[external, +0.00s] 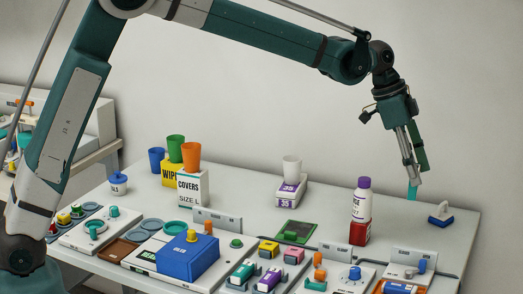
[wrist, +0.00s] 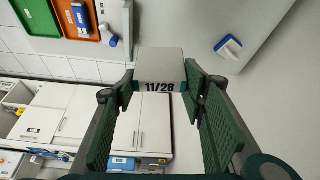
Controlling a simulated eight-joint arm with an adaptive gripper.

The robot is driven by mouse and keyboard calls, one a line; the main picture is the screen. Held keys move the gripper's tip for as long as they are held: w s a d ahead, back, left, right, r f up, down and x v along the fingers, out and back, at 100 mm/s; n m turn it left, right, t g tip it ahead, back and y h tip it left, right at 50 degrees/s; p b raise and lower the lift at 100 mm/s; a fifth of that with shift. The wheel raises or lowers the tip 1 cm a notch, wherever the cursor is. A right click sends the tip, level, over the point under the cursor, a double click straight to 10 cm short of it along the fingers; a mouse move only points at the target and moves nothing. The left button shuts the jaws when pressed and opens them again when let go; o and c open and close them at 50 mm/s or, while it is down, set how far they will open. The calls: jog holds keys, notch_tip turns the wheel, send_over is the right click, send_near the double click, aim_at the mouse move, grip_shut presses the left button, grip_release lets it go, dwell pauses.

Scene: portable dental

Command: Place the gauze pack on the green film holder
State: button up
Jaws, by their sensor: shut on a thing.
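My gripper (external: 413,186) is at the right of the table, above its surface, pointing down. In the wrist view my gripper (wrist: 160,105) is shut on a pale block marked "11/28" with teal edges, which I take to be the gauze pack (wrist: 158,65). Only a teal part of the gauze pack (external: 412,193) shows below the fingers in the external view. A flat dark green piece, seemingly the green film holder (external: 302,230), lies at mid-table, left of and apart from my gripper.
A white bottle with a purple cap (external: 361,195) on a red box stands between my gripper and the green piece. A blue-and-white object (external: 440,214) sits at right. A white cup (external: 291,166) stands behind. Several small blocks and trays crowd the front.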

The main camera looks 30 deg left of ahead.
notch_tip(320, 180, up, 4)
jog(key=shift+r, duration=0.15)
jog(key=w+a+n+p, duration=0.15)
jog(key=a+p, duration=0.35)
jog(key=a, duration=1.1)
jog(key=n+t+p, duration=0.1)
jog(key=p, duration=0.4)
send_over(296, 228)
jog(key=s, duration=0.2)
notch_tip(296, 228, down, 10)
jog(key=shift+w+d+f+y, duration=0.2)
jog(key=shift+d+f+y, duration=0.15)
jog(key=shift+f, duration=0.25)
notch_tip(296, 228, down, 6)
jog(key=b, duration=0.1)
jog(key=shift+f, duration=0.15)
jog(key=shift+f, duration=0.1)
jog(key=shift+f, duration=1.75)
